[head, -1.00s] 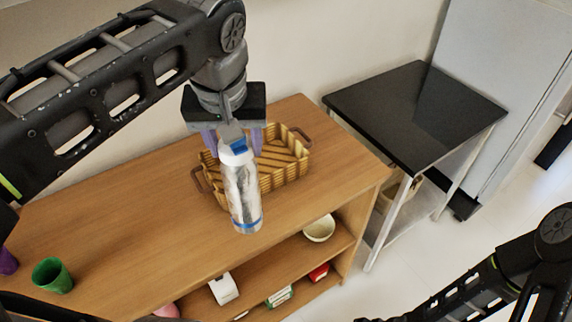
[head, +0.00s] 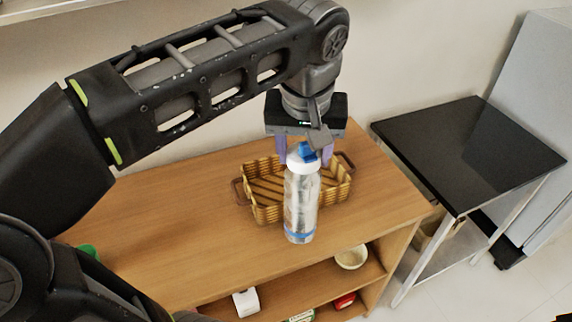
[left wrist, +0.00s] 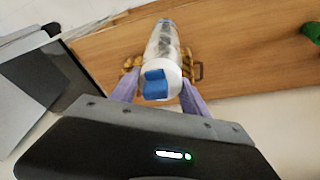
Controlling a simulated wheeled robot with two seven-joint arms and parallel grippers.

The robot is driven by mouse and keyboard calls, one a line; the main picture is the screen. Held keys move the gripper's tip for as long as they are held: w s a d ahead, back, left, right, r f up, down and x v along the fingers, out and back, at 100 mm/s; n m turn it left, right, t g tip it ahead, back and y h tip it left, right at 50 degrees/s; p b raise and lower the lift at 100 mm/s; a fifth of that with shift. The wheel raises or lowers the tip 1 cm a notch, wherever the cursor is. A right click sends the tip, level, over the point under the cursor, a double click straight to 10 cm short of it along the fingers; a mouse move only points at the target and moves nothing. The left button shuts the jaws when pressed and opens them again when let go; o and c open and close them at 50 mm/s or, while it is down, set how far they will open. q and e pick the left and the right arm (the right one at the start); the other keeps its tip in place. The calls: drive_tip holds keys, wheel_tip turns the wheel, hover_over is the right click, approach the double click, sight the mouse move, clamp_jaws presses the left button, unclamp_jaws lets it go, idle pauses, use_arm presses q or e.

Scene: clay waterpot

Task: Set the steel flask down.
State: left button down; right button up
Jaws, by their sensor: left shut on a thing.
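The steel flask (head: 300,207) has a clear-grey body, a white collar, a blue cap and a blue band near its base. My left gripper (head: 304,155) is shut on the flask near its top and holds it nearly upright. In the head view the flask overlaps the front of the wicker basket and the front part of the wooden shelf top; whether its base touches the wood I cannot tell. In the left wrist view the flask (left wrist: 164,50) sits between the two purple fingers (left wrist: 158,92), cap toward the camera. My right gripper is not in view.
A wicker basket (head: 262,206) with dark handles stands on the wooden shelf unit (head: 170,225). The wood left of it is largely clear. A bowl (head: 351,257) sits on the lower shelf. A black-topped table (head: 470,150) stands at the right. A green cup (left wrist: 312,32) shows in the wrist view.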

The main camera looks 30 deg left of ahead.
use_arm(q)
drive_tip(key=w+a+f, duration=0.1)
drive_tip(key=w+a, duration=0.4)
drive_tip(key=a, duration=0.2)
drive_tip(key=w+a+f+b, duration=0.1)
drive_tip(key=w+a+f, duration=0.1)
drive_tip(key=w+a, duration=0.3)
drive_tip(key=shift+a+f, duration=0.2)
drive_tip(key=shift+a, duration=1.05)
drive_tip(key=shift+f, duration=0.1)
wheel_tip(320, 180, down, 3)
drive_tip(key=shift+f, duration=0.15)
drive_tip(key=shift+f, duration=0.15)
drive_tip(key=c, duration=0.6)
unclamp_jaws()
